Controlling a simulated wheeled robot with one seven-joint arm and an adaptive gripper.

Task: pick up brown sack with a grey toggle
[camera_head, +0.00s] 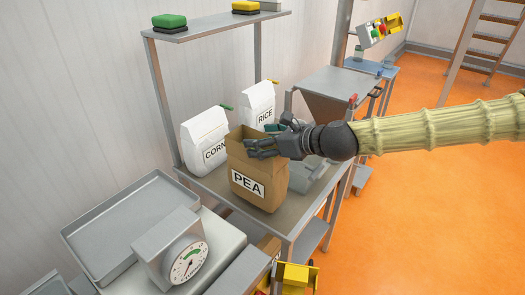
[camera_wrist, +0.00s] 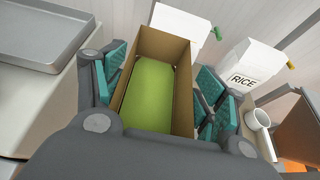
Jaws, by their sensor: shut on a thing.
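The brown sack (camera_head: 262,200) is an open-topped paper bag labelled PEA, standing upright on the metal table in the head view. In the wrist view its open mouth (camera_wrist: 180,43) shows green contents inside. No grey toggle shows on it in either view. My gripper (camera_head: 262,148) reaches in from the right at the sack's upper part. In the wrist view my gripper (camera_wrist: 163,75) has its teal-padded fingers on both sides of the sack, shut on it. The lower part of the sack is hidden in the wrist view.
White sacks CORN (camera_head: 203,140) and RICE (camera_head: 257,103) stand behind the brown sack, with coloured toggles. A dial scale (camera_head: 172,248) and grey tray (camera_head: 125,225) are at left. A shelf (camera_head: 215,26) is above. A hopper (camera_head: 330,85) stands behind right. Orange floor is open at right.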

